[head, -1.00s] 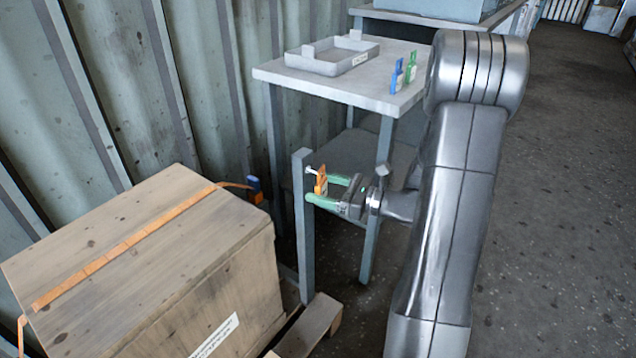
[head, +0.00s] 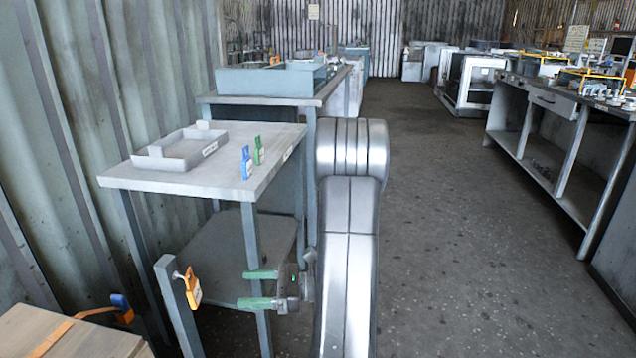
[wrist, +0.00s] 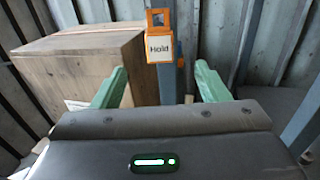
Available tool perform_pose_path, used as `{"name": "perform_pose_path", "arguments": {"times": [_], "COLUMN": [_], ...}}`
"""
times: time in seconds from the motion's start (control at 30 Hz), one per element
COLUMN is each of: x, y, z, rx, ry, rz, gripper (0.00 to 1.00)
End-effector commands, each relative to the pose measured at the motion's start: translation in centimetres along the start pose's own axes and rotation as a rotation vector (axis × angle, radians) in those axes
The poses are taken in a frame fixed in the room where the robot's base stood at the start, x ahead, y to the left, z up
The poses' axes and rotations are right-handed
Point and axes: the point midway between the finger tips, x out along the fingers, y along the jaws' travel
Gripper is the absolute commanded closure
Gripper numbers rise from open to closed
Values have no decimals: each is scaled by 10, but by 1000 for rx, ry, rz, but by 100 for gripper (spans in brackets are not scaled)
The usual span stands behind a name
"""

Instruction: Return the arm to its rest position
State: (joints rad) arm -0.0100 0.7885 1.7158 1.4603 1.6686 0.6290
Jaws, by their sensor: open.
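My gripper (head: 243,289) has green fingers, spread apart and empty, at the lower middle of the head view. Its fingertips are to the right of an orange tag (head: 192,287), with a clear gap between them. The tag hangs at a peg near the top of a grey post (head: 178,310). In the wrist view the orange tag (wrist: 159,46) reads "Hold" and is seen beyond and between the two fingertips (wrist: 162,72). My arm stands upright in the middle of the head view.
A grey table (head: 130,178) behind the gripper bears a shallow tray (head: 180,150), a blue tag (head: 247,162) and a green tag (head: 259,150). A wooden crate (head: 60,335) is at lower left. A workbench (head: 545,110) stands at right. The floor between is clear.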

Motion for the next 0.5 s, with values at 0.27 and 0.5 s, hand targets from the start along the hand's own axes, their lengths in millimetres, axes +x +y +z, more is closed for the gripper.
{"name": "perform_pose_path", "arguments": {"times": [0.27,0.5], "x": [12,52], "y": [0,0], "z": [-2,-4], "rx": [0,-1], "ry": [2,5], "rz": [3,6], "gripper": [32,32]}}
